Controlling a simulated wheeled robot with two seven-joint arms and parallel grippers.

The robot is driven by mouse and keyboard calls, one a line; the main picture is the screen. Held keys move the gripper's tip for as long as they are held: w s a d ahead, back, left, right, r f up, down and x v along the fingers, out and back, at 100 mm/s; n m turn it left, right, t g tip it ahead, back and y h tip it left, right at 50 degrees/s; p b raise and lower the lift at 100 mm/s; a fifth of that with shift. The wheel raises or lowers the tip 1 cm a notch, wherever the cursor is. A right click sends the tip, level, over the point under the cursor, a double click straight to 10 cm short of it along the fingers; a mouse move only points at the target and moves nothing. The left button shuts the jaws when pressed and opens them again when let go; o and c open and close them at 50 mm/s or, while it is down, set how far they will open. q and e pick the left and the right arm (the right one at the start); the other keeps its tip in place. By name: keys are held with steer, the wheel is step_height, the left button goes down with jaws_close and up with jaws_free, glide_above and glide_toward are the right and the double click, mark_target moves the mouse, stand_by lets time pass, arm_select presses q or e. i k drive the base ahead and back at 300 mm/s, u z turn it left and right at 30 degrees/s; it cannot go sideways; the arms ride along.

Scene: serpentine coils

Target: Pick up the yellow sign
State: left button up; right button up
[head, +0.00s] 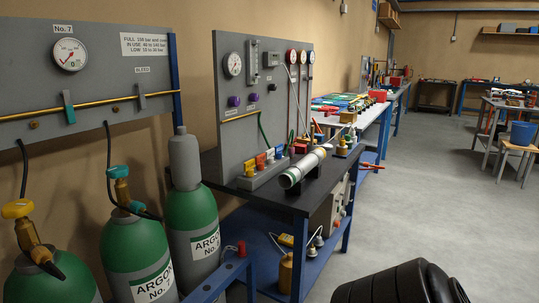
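I cannot make out a yellow sign for certain in the head view. The plates I can see with writing are white: one on the grey gauge panel (95,80) at the left and the labels on the green argon cylinders (205,225). Small yellow pieces show: a yellow block (260,161) in a row at the foot of the upright instrument board (225,110), and a yellow item (286,240) on the blue lower shelf of the dark bench. Neither reads clearly as a sign. Neither of my grippers is in view.
The dark bench (268,207) bears a white and green tube (305,166). A black ribbed object (395,287) fills the bottom edge; I cannot tell what it is.

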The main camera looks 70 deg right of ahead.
mark_target(248, 166)
steer(key=z, duration=0.5)
steer(key=k, duration=1.2)
steer(key=z, duration=1.25)
steer(key=i, duration=1.55)
steer(key=z, duration=0.15)
